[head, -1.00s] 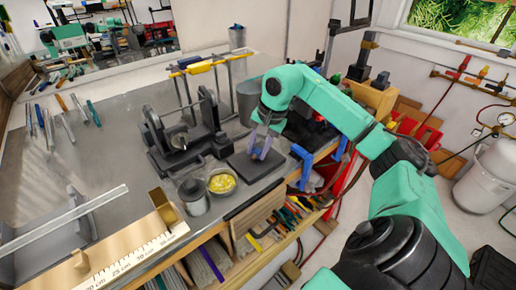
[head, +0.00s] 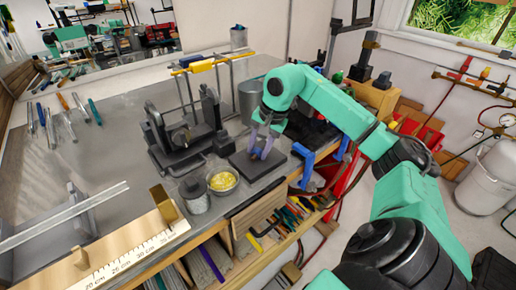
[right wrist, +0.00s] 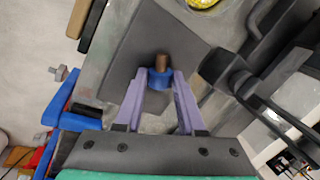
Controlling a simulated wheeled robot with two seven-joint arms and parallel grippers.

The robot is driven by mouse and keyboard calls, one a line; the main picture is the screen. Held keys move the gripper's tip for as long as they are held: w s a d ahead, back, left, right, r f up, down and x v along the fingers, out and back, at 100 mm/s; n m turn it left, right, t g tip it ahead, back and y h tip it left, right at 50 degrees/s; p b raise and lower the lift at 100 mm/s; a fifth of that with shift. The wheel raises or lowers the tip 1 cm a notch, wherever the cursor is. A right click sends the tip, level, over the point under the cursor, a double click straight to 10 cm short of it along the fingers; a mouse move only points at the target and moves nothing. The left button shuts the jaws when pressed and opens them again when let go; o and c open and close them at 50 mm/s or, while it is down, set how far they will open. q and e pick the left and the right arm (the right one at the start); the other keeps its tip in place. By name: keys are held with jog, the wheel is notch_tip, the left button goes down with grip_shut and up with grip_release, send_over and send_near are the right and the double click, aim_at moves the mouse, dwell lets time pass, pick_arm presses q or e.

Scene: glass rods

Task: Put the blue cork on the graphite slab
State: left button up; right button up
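The graphite slab (head: 247,169) is a flat dark grey plate on the bench, right of the middle in the head view. It also fills much of the upper middle of the right wrist view (right wrist: 123,62). My right gripper (head: 261,149) is over the slab, pointing down, with pale purple fingers. In the right wrist view the fingers (right wrist: 160,76) are closed on the blue cork (right wrist: 160,80), whose brown end points away from the gripper towards the slab. I cannot tell whether that end touches the slab. My left gripper is not in view.
A bowl of yellow pieces (head: 222,181) and a grey jar (head: 194,194) stand left of the slab. A dark metal fixture (head: 182,135) stands behind them. A grey cylinder (head: 250,98) is behind the slab. The bench edge runs close in front.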

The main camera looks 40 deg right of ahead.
jog(key=shift+s+a+f, duration=0.1)
jog(key=shift+s+f, duration=0.15)
jog(key=shift+f, duration=0.25)
jog(key=shift+r+p, duration=0.3)
jog(key=shift+p, duration=0.1)
jog(key=v, duration=1.2)
jog(key=shift+w+d+r+p, duration=0.25)
jog(key=shift+w+r+p, duration=0.05)
jog(key=shift+r, duration=0.15)
